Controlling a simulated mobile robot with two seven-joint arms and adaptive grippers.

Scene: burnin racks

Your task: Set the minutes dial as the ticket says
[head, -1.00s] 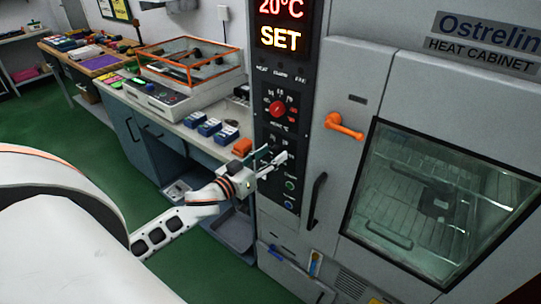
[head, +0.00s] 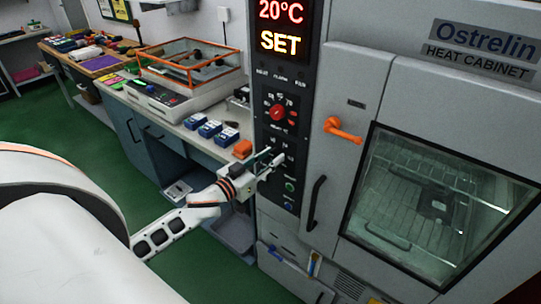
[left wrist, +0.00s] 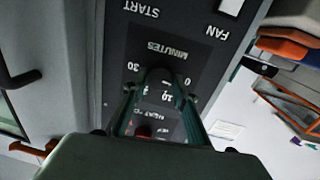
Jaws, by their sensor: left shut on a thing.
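The heat cabinet's control panel (head: 290,100) has a red knob (head: 277,113) at the top, and its display reads 20°C and SET. My left gripper (head: 270,160) is at the panel below the red knob. In the left wrist view the gripper (left wrist: 160,88) is shut on the dark minutes dial (left wrist: 158,76). The word MINUTES and the marks 0, 10 and 30 show upside down around it. The fingers hide part of the scale, and I cannot read the dial's pointer. My right gripper is not in view. I can make out no readable ticket.
A green button (head: 289,187) lies below my left gripper on the panel. The cabinet door has an orange handle (head: 343,130) and a window (head: 430,200). On the bench at left are blue boxes (head: 209,129), an orange block (head: 242,148) and an orange-framed case (head: 190,62).

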